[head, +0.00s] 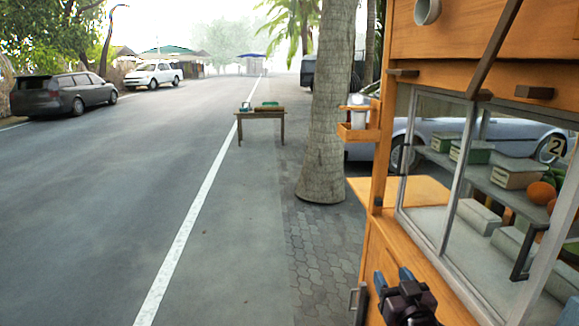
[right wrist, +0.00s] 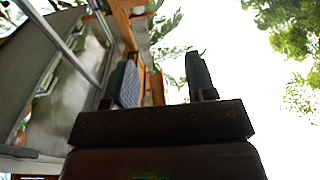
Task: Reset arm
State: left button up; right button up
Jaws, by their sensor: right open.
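My right gripper (head: 393,280) is at the bottom of the head view, in front of the orange wooden stall (head: 395,240) and below its glass case. Its two blue-tipped fingers are apart, with nothing between them. The right wrist view also shows this gripper (right wrist: 162,80) open and empty, its fingers pointing up past the stall frame toward trees and bright sky. My left gripper is in neither view.
The glass case (head: 470,190) at right holds several boxes (head: 520,172) and orange fruit (head: 541,193). A palm trunk (head: 325,120) stands beside the stall. A small table (head: 262,116) stands farther off. The road at left is open, with parked cars (head: 70,92).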

jog(key=s+d+f+g+h, duration=0.1)
jog(key=s+d+f+g, duration=0.2)
jog(key=s+f, duration=0.9)
jog(key=s+d+f+g+h, duration=0.1)
jog(key=s+f+g, duration=0.3)
jog(key=s+f, duration=0.9)
jog(key=s+d, duration=0.1)
jog(key=s, duration=0.2)
jog(key=shift+s+d+m, duration=0.15)
jog(key=shift+d+m, duration=0.25)
jog(key=shift+f, duration=0.1)
